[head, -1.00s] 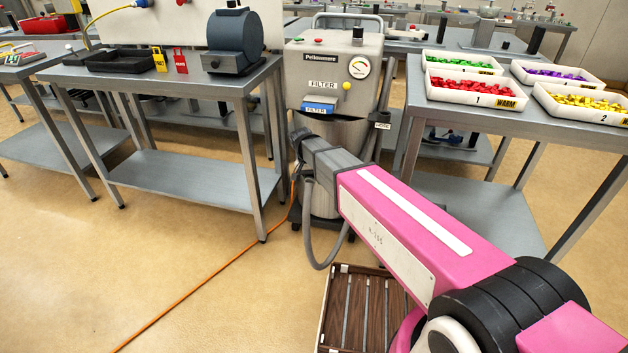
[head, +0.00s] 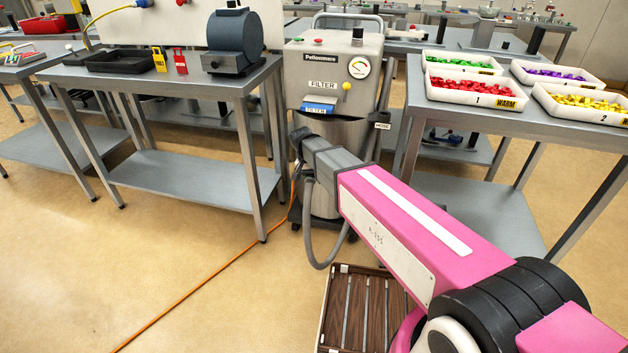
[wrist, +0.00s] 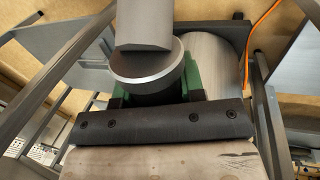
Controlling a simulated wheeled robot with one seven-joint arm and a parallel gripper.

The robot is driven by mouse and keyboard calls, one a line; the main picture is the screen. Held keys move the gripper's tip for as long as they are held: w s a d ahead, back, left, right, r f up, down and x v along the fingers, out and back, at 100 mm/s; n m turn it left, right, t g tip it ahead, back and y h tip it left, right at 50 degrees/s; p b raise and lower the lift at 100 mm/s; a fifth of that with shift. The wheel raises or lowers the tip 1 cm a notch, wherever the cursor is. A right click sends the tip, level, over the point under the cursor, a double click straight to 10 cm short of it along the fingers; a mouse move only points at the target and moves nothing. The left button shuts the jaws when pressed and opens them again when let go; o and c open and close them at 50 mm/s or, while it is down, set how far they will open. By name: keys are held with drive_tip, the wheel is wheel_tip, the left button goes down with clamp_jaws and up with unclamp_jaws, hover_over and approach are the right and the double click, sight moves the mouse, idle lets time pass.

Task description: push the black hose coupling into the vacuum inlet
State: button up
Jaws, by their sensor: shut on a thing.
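My gripper (wrist: 152,92) is shut on the black hose coupling (wrist: 147,96). In the wrist view the dark coupling sits between the green finger pads, below a grey rim and a thick grey cylinder. In the head view my gripper (head: 301,139) is low at the front left of the vacuum (head: 336,75), close to its steel drum. The grey hose (head: 311,246) hangs in a loop beneath my arm. The drum also shows in the wrist view (wrist: 215,62). I cannot make out the vacuum inlet, or tell whether the coupling is in it.
A grey bench (head: 190,180) stands left of the vacuum, with a dark blue machine (head: 235,40) on it. A bench (head: 465,128) with trays of coloured pieces stands to the right. A wooden slatted crate (head: 349,315) lies below my arm. An orange cable (head: 205,285) crosses the open floor.

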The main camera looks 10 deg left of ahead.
drive_tip(key=shift+w+d, duration=0.15)
drive_tip(key=shift+w, duration=1.55)
drive_tip(key=o, duration=1.1)
drive_tip(key=shift+r, duration=0.1)
drive_tip(key=v, duration=1)
drive_tip(key=shift+r, duration=0.25)
